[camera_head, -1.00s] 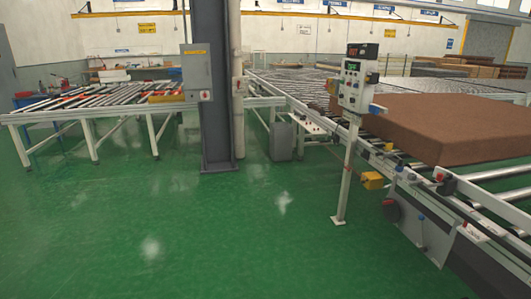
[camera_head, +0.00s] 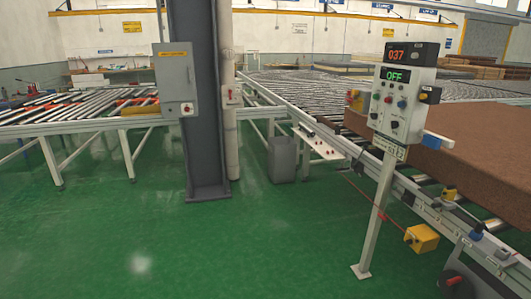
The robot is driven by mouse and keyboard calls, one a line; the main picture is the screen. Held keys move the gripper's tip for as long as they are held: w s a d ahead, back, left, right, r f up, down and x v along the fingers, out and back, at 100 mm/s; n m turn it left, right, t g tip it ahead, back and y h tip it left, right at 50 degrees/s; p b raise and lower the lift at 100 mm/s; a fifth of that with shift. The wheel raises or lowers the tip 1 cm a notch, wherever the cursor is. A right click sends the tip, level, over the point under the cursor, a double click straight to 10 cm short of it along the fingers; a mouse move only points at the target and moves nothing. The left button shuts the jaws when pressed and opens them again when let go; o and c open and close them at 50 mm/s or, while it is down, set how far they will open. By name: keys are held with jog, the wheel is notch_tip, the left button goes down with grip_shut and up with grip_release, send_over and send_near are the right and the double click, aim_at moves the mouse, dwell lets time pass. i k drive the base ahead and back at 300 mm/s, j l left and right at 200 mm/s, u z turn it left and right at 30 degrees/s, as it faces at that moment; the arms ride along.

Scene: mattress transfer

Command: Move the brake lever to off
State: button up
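No part is clearly marked as the brake lever, so I cannot tell which one it is. A control post (camera_head: 402,105) stands at the right, beside the conveyor. Its upper display (camera_head: 403,54) reads 037 in red and its lower display (camera_head: 395,75) reads OFF in green. Its face has several coloured buttons and dark knobs. A yellow box (camera_head: 422,238) sits low on the conveyor side, just right of the post. A dark round part with a red piece (camera_head: 456,281) shows at the bottom right, partly cut off. My gripper is not in view.
A brown mattress block (camera_head: 465,150) lies on the roller conveyor (camera_head: 330,128) at right. A dark column (camera_head: 200,130) with a grey cabinet (camera_head: 174,80) stands left of centre, and a grey bin (camera_head: 283,160) to its right. The green floor (camera_head: 240,245) in front is clear.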

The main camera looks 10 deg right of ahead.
aim_at(366, 145)
jog(key=i, duration=3.75)
jog(key=i+z, duration=0.25)
jog(key=i+j+z, duration=0.1)
jog(key=z, duration=0.15)
jog(key=i, duration=0.1)
